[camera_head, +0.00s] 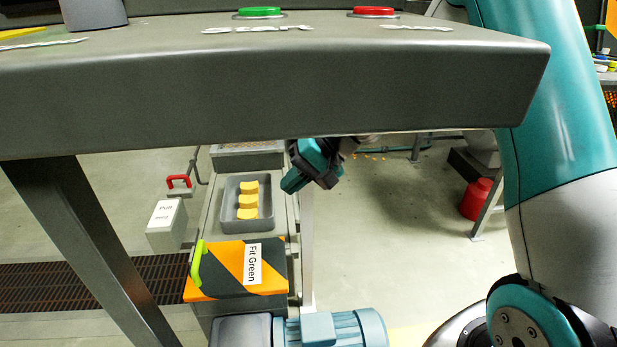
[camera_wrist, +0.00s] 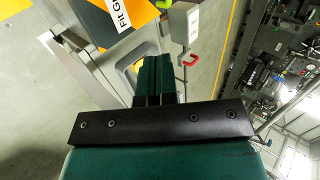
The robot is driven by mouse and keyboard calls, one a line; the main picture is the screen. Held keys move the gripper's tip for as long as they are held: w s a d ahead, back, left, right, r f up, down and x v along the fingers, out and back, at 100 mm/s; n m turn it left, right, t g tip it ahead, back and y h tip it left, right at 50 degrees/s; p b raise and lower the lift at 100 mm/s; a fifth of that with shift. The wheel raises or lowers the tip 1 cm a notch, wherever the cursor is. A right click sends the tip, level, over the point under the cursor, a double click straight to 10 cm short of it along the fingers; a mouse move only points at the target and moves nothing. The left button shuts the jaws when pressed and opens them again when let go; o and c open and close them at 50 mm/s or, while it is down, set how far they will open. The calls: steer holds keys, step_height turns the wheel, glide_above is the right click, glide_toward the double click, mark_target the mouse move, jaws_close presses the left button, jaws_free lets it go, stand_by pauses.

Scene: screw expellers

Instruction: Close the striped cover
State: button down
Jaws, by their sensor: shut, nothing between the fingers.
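The striped cover (camera_head: 220,277) is orange and black, with a green handle (camera_head: 197,265) on its left side and a white "Fit Green" label. It sits at the near end of an open grey tray (camera_head: 231,205) holding several yellow blocks (camera_head: 248,200). I cannot tell its exact tilt. Part of the cover (camera_wrist: 138,14) shows at the top of the wrist view. My gripper (camera_head: 292,184) is to the right of the tray, apart from the cover. In the wrist view its fingers (camera_wrist: 154,75) are together and empty.
A large grey panel (camera_head: 270,85) with green and red buttons spans the foreground above. A grey box (camera_head: 166,225) labelled "Pull" and a red lever handle (camera_head: 179,181) stand left of the tray. A teal motor (camera_head: 335,328) lies below the cover.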

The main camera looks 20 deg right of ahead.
steer(key=shift+w+a+f, duration=0.1)
steer(key=shift+a+f, duration=0.05)
steer(key=shift+a, duration=0.1)
